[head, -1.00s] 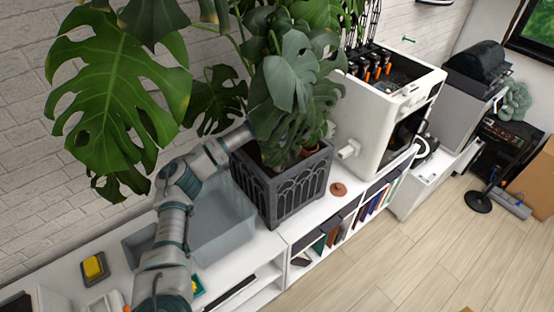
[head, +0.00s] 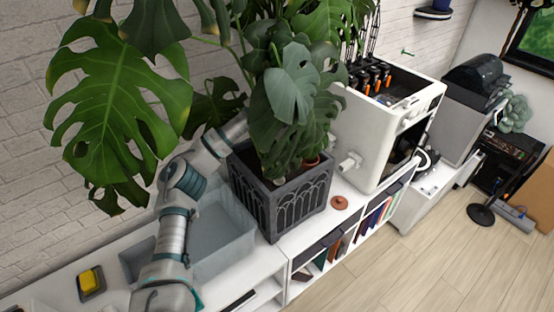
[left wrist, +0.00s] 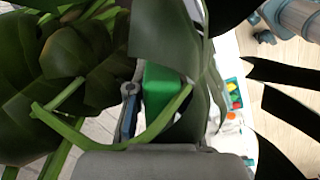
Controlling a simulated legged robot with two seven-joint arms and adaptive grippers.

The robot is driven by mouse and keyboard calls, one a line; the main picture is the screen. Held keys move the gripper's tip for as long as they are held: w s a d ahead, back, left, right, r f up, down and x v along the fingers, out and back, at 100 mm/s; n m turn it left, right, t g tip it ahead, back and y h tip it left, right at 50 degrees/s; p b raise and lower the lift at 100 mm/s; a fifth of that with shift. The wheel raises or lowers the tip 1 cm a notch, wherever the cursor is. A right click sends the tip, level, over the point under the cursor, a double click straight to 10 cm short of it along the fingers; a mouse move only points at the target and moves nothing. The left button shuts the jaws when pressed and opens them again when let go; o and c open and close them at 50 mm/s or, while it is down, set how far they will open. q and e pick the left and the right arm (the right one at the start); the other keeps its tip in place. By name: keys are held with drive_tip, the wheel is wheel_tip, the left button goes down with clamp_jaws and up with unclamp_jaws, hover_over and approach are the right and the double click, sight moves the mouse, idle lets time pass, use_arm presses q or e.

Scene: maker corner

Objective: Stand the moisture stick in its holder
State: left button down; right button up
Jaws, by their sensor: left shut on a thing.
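My left arm reaches along the shelf behind the dark planter (head: 287,203), and leaves hide its gripper in the head view. In the left wrist view my left gripper (left wrist: 150,105) is shut on a green block-like thing (left wrist: 163,82), which may be the head of the moisture stick. One finger shows to the left of it; leaves and stems cover much of the rest. I see no stick shaft, and I cannot make out the holder for certain. My right gripper is not in view.
A large-leaved plant (head: 112,115) fills the space around my left arm. A clear bin (head: 215,243) stands left of the planter, and a yellow block in a dark tray (head: 91,283) lies farther left. A white machine (head: 362,140) and a small terracotta piece (head: 339,203) are to the right.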

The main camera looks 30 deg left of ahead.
use_arm(q)
drive_tip(key=shift+r+p, duration=0.55)
drive_tip(key=shift+r, duration=0.35)
wheel_tip(320, 180, up, 7)
drive_tip(key=p, duration=0.7)
drive_tip(key=shift+r, duration=0.1)
